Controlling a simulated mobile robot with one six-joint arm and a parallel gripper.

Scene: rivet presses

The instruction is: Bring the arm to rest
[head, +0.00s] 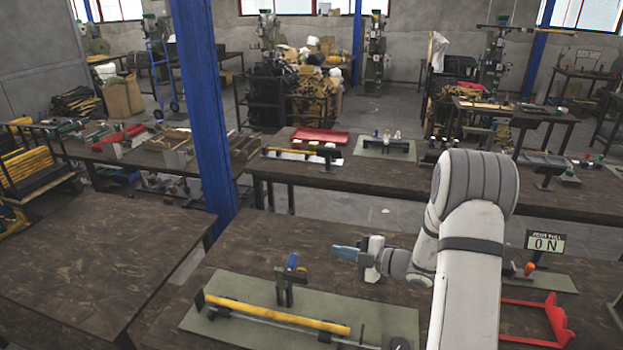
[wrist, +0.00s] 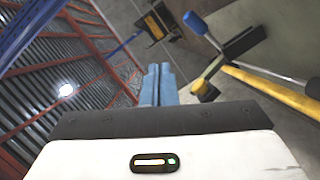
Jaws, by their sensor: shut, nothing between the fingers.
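My arm rises at the right of the head view, and my gripper (head: 336,250) points left above the dark brown workbench (head: 250,250). Its blue fingers are together with nothing between them. In the wrist view the closed fingers of my gripper (wrist: 160,75) stand upright in the middle. The gripper is behind and to the right of a clamp with a blue handle (head: 292,261) and appears clear of it. That blue handle also shows in the wrist view (wrist: 195,22).
A green mat (head: 210,322) on the bench carries a yellow bar (head: 275,315) and the clamp. A red frame (head: 555,320) and a small sign (head: 545,242) stand at the right. A blue post (head: 200,100) rises at the left. The left table (head: 90,240) is bare.

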